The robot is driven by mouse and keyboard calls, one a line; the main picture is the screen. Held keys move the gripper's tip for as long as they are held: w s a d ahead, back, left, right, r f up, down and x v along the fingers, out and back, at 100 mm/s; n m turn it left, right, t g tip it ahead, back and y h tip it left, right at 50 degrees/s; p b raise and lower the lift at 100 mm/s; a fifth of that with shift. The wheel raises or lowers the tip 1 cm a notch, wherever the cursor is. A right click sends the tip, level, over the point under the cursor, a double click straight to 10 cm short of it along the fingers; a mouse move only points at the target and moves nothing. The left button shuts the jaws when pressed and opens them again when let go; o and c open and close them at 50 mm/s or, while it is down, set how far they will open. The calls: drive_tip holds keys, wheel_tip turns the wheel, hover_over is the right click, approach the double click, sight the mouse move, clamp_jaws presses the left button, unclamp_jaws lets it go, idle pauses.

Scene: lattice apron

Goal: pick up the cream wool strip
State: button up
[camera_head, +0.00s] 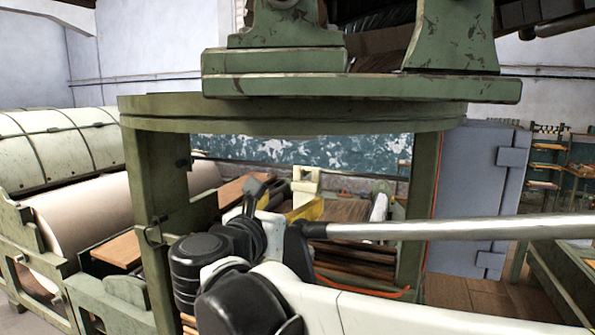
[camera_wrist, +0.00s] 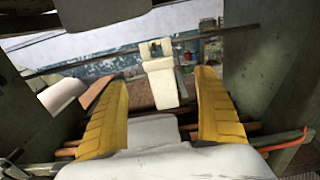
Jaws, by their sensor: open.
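A cream piece (camera_wrist: 163,84), which looks like the cream wool strip, shows beyond and between my fingers in the wrist view. Its lower end hangs or lies over a brown wooden surface; I cannot tell which. In the head view a cream notched shape (camera_head: 306,181) stands just behind my gripper (camera_head: 284,203); I cannot tell whether it is the same piece. My gripper (camera_wrist: 163,76) is open, its two yellow fingers wide apart with nothing held between them. The fingers point into the green machine frame, and the cream piece appears apart from them.
A green post (camera_head: 158,200) and a round green ring (camera_head: 300,115) frame the opening around my arm. Dark wooden bars (camera_head: 358,258) lie low inside it. A grey cabinet (camera_head: 480,190) stands right. A large cream roll (camera_head: 85,215) lies left. A white roll (camera_head: 379,208) is near the right post.

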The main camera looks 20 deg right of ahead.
sight(304, 185)
drive_tip(key=x, duration=0.3)
drive_tip(key=p+x, duration=0.1)
drive_tip(key=x, duration=0.3)
drive_tip(key=p+x, duration=0.1)
drive_tip(key=x, duration=0.2)
drive_tip(key=shift+w+d+r, duration=0.1)
drive_tip(key=shift+w+r, duration=0.25)
drive_tip(key=shift+r, duration=0.05)
drive_tip(key=shift+s, duration=0.2)
drive_tip(key=c, duration=1.1)
